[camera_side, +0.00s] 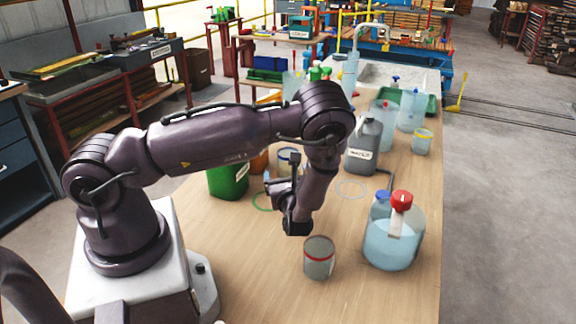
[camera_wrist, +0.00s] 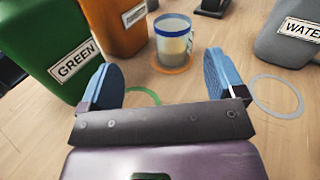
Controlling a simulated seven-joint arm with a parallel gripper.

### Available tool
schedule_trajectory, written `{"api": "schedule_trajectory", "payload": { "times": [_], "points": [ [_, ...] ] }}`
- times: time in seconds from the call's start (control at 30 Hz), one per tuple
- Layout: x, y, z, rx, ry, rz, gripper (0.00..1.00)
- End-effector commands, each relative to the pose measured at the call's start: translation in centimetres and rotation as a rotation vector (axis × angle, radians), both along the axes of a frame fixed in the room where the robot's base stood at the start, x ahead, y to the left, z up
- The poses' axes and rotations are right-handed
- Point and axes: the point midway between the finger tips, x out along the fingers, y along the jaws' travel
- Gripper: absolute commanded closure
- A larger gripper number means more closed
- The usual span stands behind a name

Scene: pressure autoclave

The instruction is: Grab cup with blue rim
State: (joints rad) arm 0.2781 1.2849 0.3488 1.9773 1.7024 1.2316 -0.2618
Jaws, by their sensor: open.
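The cup with the blue rim (camera_wrist: 173,42) is clear-walled and stands upright on an orange ring (camera_wrist: 174,69) on the table in the wrist view. In the side view this cup (camera_side: 288,155) is partly hidden behind my arm. My gripper (camera_wrist: 164,75) is open and empty, with one blue-padded finger on each side. The cup is ahead of the fingertips, roughly in line with the gap between them, and not touching them. In the side view my gripper (camera_side: 280,192) hangs low over the table, and its fingers are hard to make out.
A green container (camera_wrist: 60,50) and an orange container (camera_wrist: 118,25) stand left of the cup. A grey water container (camera_wrist: 290,35) stands right. A red-rimmed cup (camera_side: 319,262) and a red-capped jug (camera_side: 393,245) stand nearer the side camera. A yellow-rimmed cup (camera_side: 422,143) is farther right.

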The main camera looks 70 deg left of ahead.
Motion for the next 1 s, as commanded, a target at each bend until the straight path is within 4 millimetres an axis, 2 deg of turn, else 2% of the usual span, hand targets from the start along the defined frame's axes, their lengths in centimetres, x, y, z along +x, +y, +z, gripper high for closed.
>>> {"api": "schedule_trajectory", "payload": {
  "times": [0.1,0.23,0.37,0.6,0.87,1.0],
  "points": [
    [0.1,0.1,-2.1,0.04,0.073,-0.085,0.11],
    [0.3,0.2,-3.0,0.056,0.106,-0.129,0.11],
    [0.8,1.6,-3.1,0.059,0.109,-0.133,0.11],
    [2.5,5.7,-3.1,0.058,0.108,-0.131,0.11],
    [3.4,7.7,-3.1,0.058,0.109,-0.132,0.11],
    [4.1,9.5,-3.1,0.057,0.108,-0.13,0.11]
  ]
}}
